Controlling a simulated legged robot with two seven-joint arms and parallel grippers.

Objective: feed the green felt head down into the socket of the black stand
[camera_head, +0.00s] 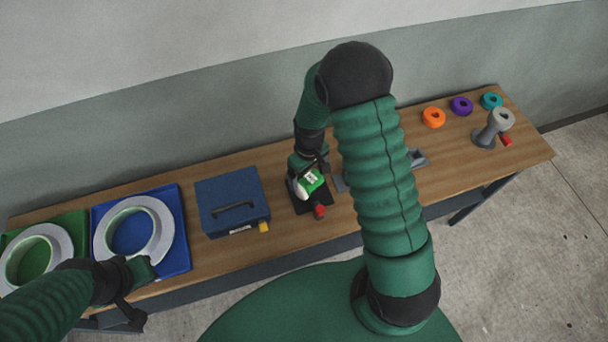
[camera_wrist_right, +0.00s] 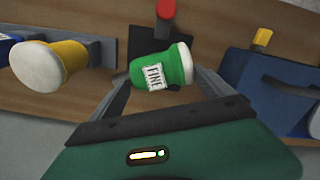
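The green felt head (camera_wrist_right: 160,70) has a white felt end and a label reading FINE; it lies on its side between the fingers of my right gripper (camera_wrist_right: 165,85). Both fingers appear to touch it, one at each end. In the head view the green head (camera_head: 314,181) is over the black stand (camera_head: 300,205), which has a red knob. In the right wrist view the stand (camera_wrist_right: 145,42) is partly behind the head, and its socket is hidden. My left gripper (camera_head: 130,300) is low at the left, by the table's front edge; its fingers are unclear.
A blue case (camera_head: 231,190) stands left of the black stand. Blue (camera_head: 180,255) and green trays with white rings lie farther left. A yellow felt head (camera_wrist_right: 72,55) is beside the stand. Coloured rings (camera_head: 433,118) and a grey post (camera_head: 489,133) are at the right.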

